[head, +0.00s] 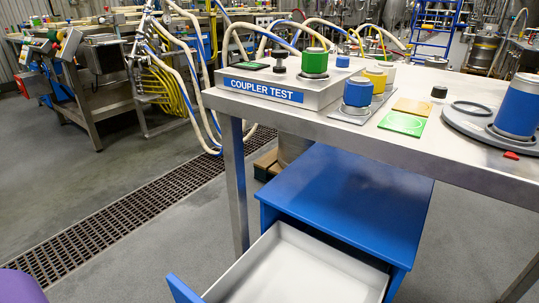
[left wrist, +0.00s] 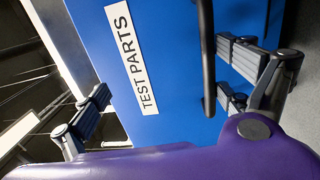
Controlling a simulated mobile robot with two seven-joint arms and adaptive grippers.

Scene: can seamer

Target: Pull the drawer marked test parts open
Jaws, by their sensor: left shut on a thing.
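The drawer (head: 300,268) under the steel table is pulled out from its blue cabinet (head: 345,195), and the visible part of its white inside is empty. Its blue front (head: 183,289) shows only in part at the bottom of the head view. In the left wrist view the blue front carries a white label (left wrist: 125,58) reading TEST PARTS and a dark bar handle (left wrist: 207,60). My right gripper is not in view.
The steel table (head: 390,150) above holds a COUPLER TEST block (head: 265,92), several couplers and a round turntable (head: 460,118). A table leg (head: 234,185) stands just left of the cabinet. The floor at left, with a drain grate (head: 130,215), is clear.

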